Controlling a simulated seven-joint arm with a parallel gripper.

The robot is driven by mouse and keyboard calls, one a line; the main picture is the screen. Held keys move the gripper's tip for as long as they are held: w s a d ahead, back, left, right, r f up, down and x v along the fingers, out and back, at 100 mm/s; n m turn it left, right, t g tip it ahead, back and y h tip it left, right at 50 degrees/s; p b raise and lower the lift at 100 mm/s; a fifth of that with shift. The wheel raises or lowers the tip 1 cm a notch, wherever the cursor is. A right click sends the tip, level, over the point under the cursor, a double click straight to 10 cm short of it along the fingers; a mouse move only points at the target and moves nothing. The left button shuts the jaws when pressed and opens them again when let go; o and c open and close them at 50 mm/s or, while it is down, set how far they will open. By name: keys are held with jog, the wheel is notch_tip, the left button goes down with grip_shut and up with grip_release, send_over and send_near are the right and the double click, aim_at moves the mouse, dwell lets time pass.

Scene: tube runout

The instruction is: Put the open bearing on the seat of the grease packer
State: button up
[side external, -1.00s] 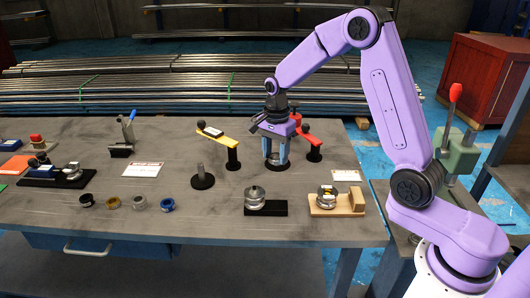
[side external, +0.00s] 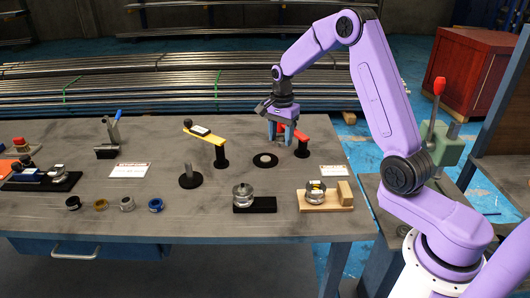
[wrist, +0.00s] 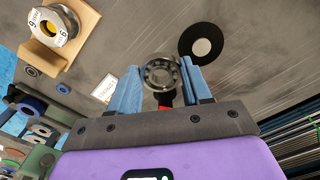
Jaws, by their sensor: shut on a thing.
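An open bearing (wrist: 160,72), a metal ring with its balls showing, sits between the two blue fingers of my gripper (wrist: 161,84) in the wrist view. My gripper is shut on it. In the side view my gripper (side external: 286,137) is above the bench, behind and to the right of a black disc with a pale centre (side external: 265,160). The bearing cannot be made out there. The disc also shows in the wrist view (wrist: 202,43), apart from the bearing and bare. I cannot tell for certain which device is the grease packer.
A red arm on a black post (side external: 302,148) stands close to my gripper, and a yellow arm (side external: 205,132) stands left. Metal round fixtures sit on a black base (side external: 263,205) and a wooden base (side external: 335,205) in front. Several small rings (side external: 127,204) lie front left.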

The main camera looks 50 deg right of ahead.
send_over(265, 159)
jog(key=s, duration=0.1)
notch_tip(265, 159, down, 6)
jog(key=shift+s+a+r, duration=0.1)
jog(key=shift+s, duration=0.05)
jog(key=shift+w+f, duration=0.6)
jog(key=shift+f, duration=1.7)
jog(key=shift+f, duration=0.1)
jog(key=o, duration=1.1)
jog(key=shift+f, duration=0.1)
